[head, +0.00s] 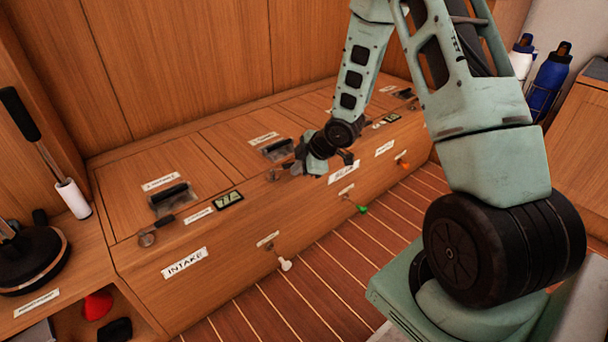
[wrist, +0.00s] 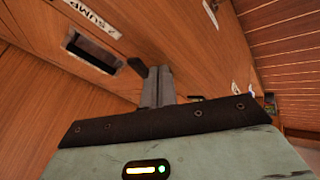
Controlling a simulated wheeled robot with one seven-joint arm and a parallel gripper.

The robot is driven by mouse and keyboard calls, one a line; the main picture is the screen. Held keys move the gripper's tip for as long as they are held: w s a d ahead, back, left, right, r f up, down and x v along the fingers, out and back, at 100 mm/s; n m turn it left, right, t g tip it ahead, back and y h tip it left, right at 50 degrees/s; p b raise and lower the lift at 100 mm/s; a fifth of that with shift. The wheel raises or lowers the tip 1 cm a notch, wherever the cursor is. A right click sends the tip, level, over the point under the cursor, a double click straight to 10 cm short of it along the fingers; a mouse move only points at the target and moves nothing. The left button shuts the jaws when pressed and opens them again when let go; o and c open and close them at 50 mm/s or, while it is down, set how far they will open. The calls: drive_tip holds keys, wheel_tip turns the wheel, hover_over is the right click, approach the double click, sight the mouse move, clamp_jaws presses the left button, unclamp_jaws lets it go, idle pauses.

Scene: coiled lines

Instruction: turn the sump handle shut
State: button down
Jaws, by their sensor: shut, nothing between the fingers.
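A wooden bench carries hatches and small levers along its front top edge. The SUMP label (wrist: 92,14) shows upside down in the wrist view, beside a hatch with a dark recessed pull (wrist: 92,52). In the head view, my gripper (head: 299,167) is low over the bench's middle section, by its front edge. A round metal lever base (head: 272,175) shows just left of it; the lever there is mostly hidden. In the wrist view, my gripper (wrist: 155,72) has its fingers together and empty. A small dark piece (wrist: 195,98), perhaps the handle's end, shows right of them; contact cannot be told.
The INTAKE section's black lever (head: 164,222) lies at the left. White (head: 286,264), green (head: 361,208) and orange (head: 404,165) knobs stick out of the bench front. Bottles (head: 548,82) stand at the back right. Striped floor before the bench is clear.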

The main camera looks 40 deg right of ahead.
sight(292, 164)
drive_tip(key=shift+w+d, duration=0.15)
drive_tip(key=shift+w, duration=0.2)
drive_tip(key=shift+r, duration=0.1)
drive_tip(key=w+p, duration=0.1)
drive_tip(key=p, duration=0.2)
drive_tip(key=d+n+y+p, duration=0.1)
drive_tip(key=p, duration=0.3)
drive_tip(key=shift+w+d+r+n, duration=0.2)
drive_tip(key=shift+w+d+n, duration=0.1)
drive_tip(key=shift+w, duration=0.1)
drive_tip(key=shift+w+d+f+p, duration=0.15)
drive_tip(key=shift+w+f+p, duration=0.1)
drive_tip(key=shift+w+p, duration=0.05)
